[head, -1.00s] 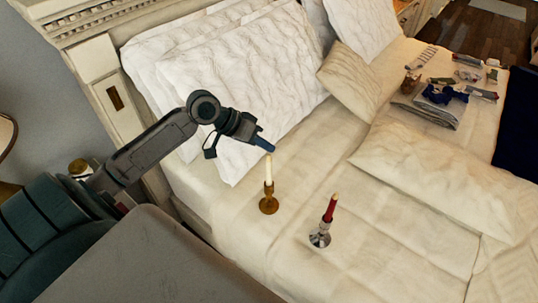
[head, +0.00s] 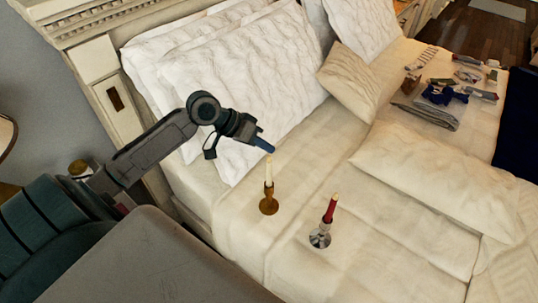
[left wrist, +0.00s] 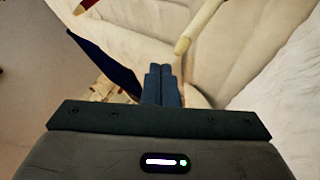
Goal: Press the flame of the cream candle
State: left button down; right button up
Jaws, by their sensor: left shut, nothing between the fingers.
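The cream candle (head: 268,171) stands upright in a brass holder (head: 268,204) on the bed. My left gripper (head: 266,146) is shut, with its blue fingertips just above the candle's top. No clear gap shows between them in the head view. In the left wrist view, the shut fingers (left wrist: 163,84) point away from the camera. The cream candle (left wrist: 197,27) shows there beyond them, up and to the right, its tip apart from the fingers in the picture. A distinct flame is too small to make out. My right gripper is out of view.
A red candle (head: 330,209) in a silver holder (head: 320,238) stands to the right on the bed (head: 260,250). White pillows (head: 240,85) lean behind my left gripper. Folded clothes (head: 430,110) and small items lie at the far right.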

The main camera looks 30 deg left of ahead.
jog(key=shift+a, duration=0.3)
pick_arm(q)
jog(key=shift+f, duration=0.15)
dwell(0.3)
jog(key=shift+f, duration=0.25)
jog(key=shift+f, duration=0.1)
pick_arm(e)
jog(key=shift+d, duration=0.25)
pick_arm(q)
jog(key=shift+f, duration=0.35)
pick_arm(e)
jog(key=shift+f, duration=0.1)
pick_arm(q)
jog(key=shift+r, duration=0.1)
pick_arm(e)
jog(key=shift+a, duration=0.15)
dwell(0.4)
pick_arm(q)
jog(key=shift+r+p, duration=0.75)
jog(key=shift+p, duration=0.1)
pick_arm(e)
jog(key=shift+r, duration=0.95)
